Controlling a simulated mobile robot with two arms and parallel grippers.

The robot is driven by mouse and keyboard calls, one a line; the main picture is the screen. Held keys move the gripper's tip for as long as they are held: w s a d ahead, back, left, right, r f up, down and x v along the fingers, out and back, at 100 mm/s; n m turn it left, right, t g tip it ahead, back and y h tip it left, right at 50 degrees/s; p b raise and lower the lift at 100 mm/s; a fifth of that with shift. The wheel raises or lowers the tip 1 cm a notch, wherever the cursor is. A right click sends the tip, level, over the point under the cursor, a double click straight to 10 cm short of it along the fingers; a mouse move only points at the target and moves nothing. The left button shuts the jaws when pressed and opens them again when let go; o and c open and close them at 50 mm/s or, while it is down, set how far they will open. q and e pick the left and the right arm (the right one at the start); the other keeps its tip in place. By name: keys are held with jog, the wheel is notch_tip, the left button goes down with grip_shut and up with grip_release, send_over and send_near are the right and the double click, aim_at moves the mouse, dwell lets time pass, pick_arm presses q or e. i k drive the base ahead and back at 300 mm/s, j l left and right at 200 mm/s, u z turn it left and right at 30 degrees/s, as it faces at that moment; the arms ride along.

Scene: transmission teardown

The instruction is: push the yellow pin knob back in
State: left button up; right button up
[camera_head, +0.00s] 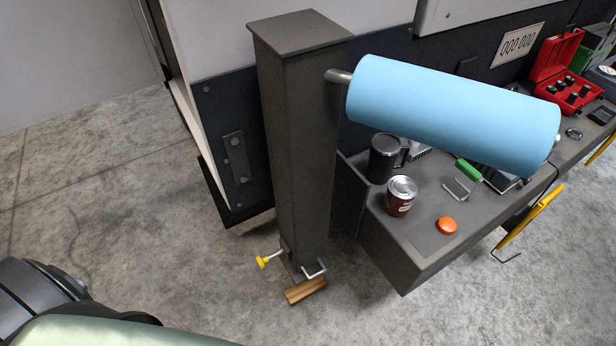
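The yellow pin knob (262,262) sticks out to the left on a short metal shaft near the foot of the dark square post (295,150). A gap with bare shaft shows between the knob and the post. A bent metal handle (314,269) is at the post's foot on the right. Neither of my grippers is in view. Part of my own body shows at the lower left, well apart from the knob.
A wooden block (306,290) lies on the floor by the post's foot. A blue roll (455,113) juts right from the post above a grey bench (405,255) with a mug (383,158), a can (400,197) and an orange button (447,226). The floor left of the knob is clear.

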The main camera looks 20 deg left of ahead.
aim_at(261, 261)
jog(key=j+u, duration=0.75)
